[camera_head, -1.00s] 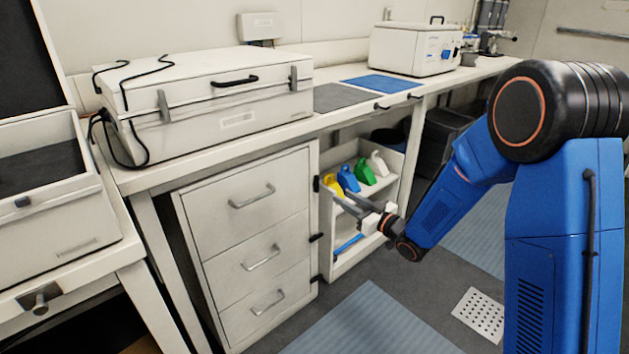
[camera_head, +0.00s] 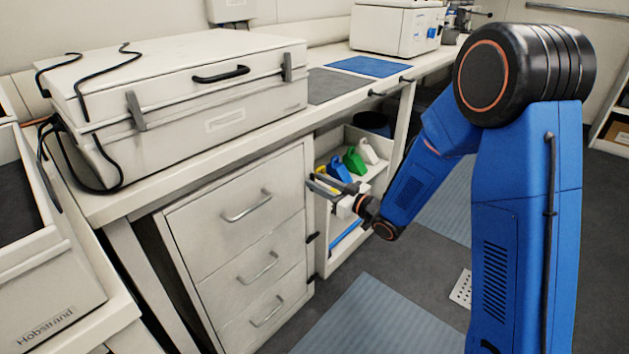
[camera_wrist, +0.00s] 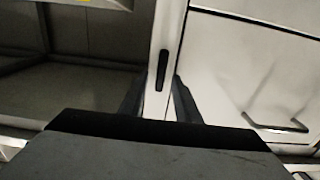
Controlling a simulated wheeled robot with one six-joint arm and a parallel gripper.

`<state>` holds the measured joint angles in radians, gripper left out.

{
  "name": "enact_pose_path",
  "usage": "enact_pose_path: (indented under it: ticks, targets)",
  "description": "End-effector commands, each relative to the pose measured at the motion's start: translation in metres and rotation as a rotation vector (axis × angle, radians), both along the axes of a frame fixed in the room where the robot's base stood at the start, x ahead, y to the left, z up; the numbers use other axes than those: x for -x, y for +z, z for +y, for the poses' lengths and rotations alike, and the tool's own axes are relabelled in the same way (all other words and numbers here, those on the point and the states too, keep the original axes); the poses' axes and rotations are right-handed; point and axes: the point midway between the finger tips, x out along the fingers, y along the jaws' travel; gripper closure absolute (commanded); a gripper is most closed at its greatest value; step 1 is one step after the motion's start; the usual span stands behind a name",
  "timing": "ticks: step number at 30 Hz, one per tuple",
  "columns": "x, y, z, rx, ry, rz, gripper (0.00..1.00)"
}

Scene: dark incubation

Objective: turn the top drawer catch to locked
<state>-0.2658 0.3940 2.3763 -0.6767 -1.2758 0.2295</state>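The top drawer catch is a small dark bar (camera_wrist: 162,70) on the pale post beside the drawers, seen in the wrist view. It lies lengthwise along the post. My gripper (camera_wrist: 157,92) is open, with one dark finger on each side of the post's line and the catch between and just beyond the tips. I cannot tell whether the fingers touch it. In the head view, my gripper (camera_head: 316,183) is at the upper right edge of the drawer cabinet (camera_head: 240,225) and covers most of the top catch. The top drawer has a metal handle (camera_head: 246,206).
Two lower catches (camera_head: 312,237) show on the same edge. The bench (camera_head: 190,160) with a large pale case (camera_head: 200,105) overhangs above. Floor in front is clear, with a blue mat (camera_head: 370,318).

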Motion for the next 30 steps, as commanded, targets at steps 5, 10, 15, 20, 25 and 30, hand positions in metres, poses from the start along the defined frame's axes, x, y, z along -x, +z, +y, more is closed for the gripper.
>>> enact_pose_path:
  ticks: [5,10,15,20,25,30]
  targets:
    - [-0.0001,0.0,-0.0001,0.0,0.0,0.0,0.7]
    - [-0.0001,0.0,0.0,0.0,0.0,0.0,1.0]
    - [-0.0001,0.0,0.0001,-0.001,0.0,0.002,1.0]
    - [-0.0004,0.0,-0.0002,-0.018,0.0,0.023,1.0]
    - [-0.0012,-0.0002,-0.0008,-0.065,0.0,0.083,1.0]
    - [-0.0025,-0.0006,-0.002,-0.144,0.0,0.185,1.0]
